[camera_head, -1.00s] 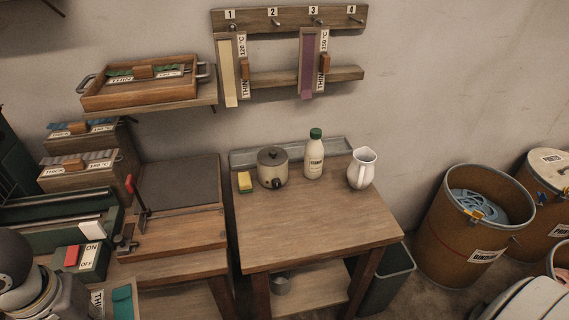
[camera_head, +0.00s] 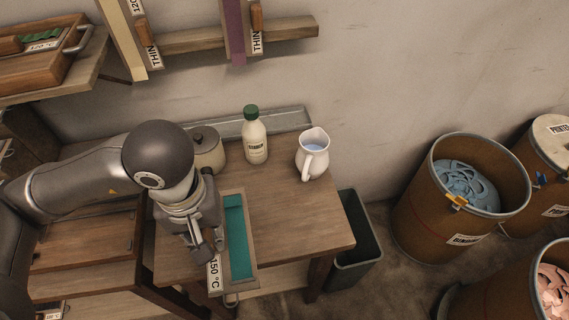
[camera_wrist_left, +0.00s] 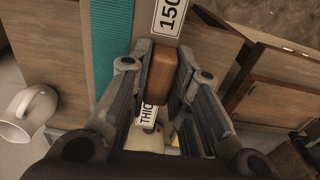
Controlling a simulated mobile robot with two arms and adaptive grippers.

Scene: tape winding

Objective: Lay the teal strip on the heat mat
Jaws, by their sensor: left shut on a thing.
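The teal strip (camera_head: 237,237) lies in a narrow, grey-brown framed holder with a "150 °C" label, above the front of the wooden table. It also shows in the left wrist view (camera_wrist_left: 113,38). My left gripper (camera_head: 213,252) is shut on the holder's wooden block handle (camera_wrist_left: 161,74), which sits between the fingers in the left wrist view. A partly covered "THIC…" label (camera_wrist_left: 147,110) shows by the handle. The heat mat cannot be made out; my left arm covers much of that area. My right gripper is not in view.
A pot (camera_head: 207,150), green-capped bottle (camera_head: 255,140) and white pitcher (camera_head: 312,155) stand along the table's (camera_head: 300,220) back. Yellow and purple strips (camera_head: 235,30) hang on the wall rack. A dark bin (camera_head: 357,240) and drums (camera_head: 470,205) stand to the right.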

